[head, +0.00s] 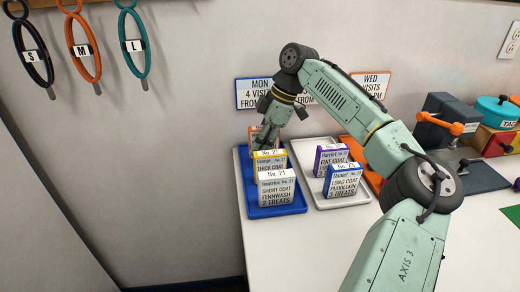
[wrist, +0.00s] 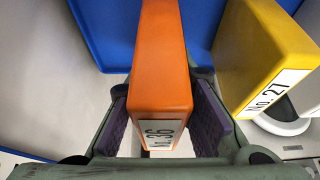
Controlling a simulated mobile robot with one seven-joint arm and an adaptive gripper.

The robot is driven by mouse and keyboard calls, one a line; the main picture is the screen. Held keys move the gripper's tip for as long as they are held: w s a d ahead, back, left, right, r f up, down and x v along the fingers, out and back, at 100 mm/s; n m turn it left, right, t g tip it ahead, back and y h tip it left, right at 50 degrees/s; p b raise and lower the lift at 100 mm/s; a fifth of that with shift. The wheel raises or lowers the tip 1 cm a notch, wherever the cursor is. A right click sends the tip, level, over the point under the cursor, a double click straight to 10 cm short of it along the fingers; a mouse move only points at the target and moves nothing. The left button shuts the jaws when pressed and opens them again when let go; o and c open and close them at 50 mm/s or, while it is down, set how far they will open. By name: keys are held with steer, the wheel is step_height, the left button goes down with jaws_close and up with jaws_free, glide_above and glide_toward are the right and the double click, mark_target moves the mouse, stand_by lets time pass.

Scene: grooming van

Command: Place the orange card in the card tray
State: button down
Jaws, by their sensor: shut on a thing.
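The orange card (wrist: 160,60), with a label reading 36, stands between the purple pads of my gripper (wrist: 163,120), which is shut on it. In the head view a sliver of the orange card (head: 254,131) shows at the back of the blue card tray (head: 243,185), behind my gripper (head: 264,143). The blue tray (wrist: 100,30) lies beyond the card in the wrist view. I cannot tell whether the card touches the tray floor. The yellow No. 27 card (head: 277,157) stands in the blue tray, right of the orange card in the wrist view (wrist: 262,50).
A white No. 21 card (head: 277,190) stands at the blue tray's front. The grey tray (head: 327,202) beside it holds a purple card (head: 331,158) and a blue card (head: 342,181). An orange tray (head: 372,182) is partly behind my arm. The front counter is clear.

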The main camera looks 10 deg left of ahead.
mark_target(272, 127)
steer(key=shift+f, duration=1.25)
steer(key=c, duration=1.4)
jaws_free()
steer(key=b+v, duration=0.2)
steer(key=v, duration=1)
